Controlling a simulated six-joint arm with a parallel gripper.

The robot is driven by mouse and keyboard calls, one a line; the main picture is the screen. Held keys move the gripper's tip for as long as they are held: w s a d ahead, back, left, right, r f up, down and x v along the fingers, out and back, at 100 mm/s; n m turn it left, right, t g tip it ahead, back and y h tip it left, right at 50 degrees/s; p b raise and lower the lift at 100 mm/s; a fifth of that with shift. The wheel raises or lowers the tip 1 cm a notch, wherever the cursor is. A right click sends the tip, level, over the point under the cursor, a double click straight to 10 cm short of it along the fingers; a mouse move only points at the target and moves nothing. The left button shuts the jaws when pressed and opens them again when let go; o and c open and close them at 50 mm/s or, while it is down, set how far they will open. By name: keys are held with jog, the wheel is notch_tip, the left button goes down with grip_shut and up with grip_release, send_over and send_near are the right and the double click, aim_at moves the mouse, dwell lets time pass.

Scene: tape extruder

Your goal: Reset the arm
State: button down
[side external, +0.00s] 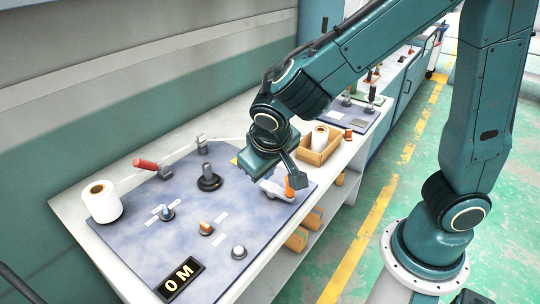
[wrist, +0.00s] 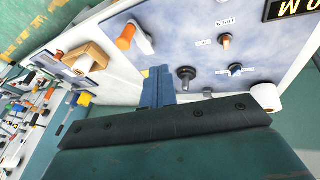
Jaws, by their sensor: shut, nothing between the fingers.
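My gripper (side external: 288,172) hangs above the right end of the blue-grey panel (side external: 150,236) in the side view. In the wrist view its fingers (wrist: 158,88) are together and hold nothing. The panel carries a red-handled lever (side external: 146,165), a black knob post (side external: 208,179), several small knobs and a black "O M" label (side external: 179,280). An orange-tipped white part (side external: 276,188) lies partly behind my gripper; in the wrist view its orange end (wrist: 126,37) is clear of the fingers.
A white roll (side external: 102,201) stands at the panel's left edge. A wooden box (side external: 320,146) with another white roll is beyond my gripper. More benches with tools (side external: 365,97) run into the back. A yellow-lined floor (side external: 362,250) lies to the right.

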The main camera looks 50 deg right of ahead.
jog(key=s+d+r+n+t+y, duration=0.1)
jog(key=s+d+r+y, duration=0.1)
jog(key=s+d+r, duration=0.2)
jog(key=s+d+r+n+t+y, duration=0.1)
jog(key=s+d+r, duration=0.3)
jog(key=s+r, duration=0.3)
jog(key=shift+s+d+r+y, duration=0.25)
jog(key=shift+s+d+y, duration=0.15)
jog(key=shift+s, duration=1.5)
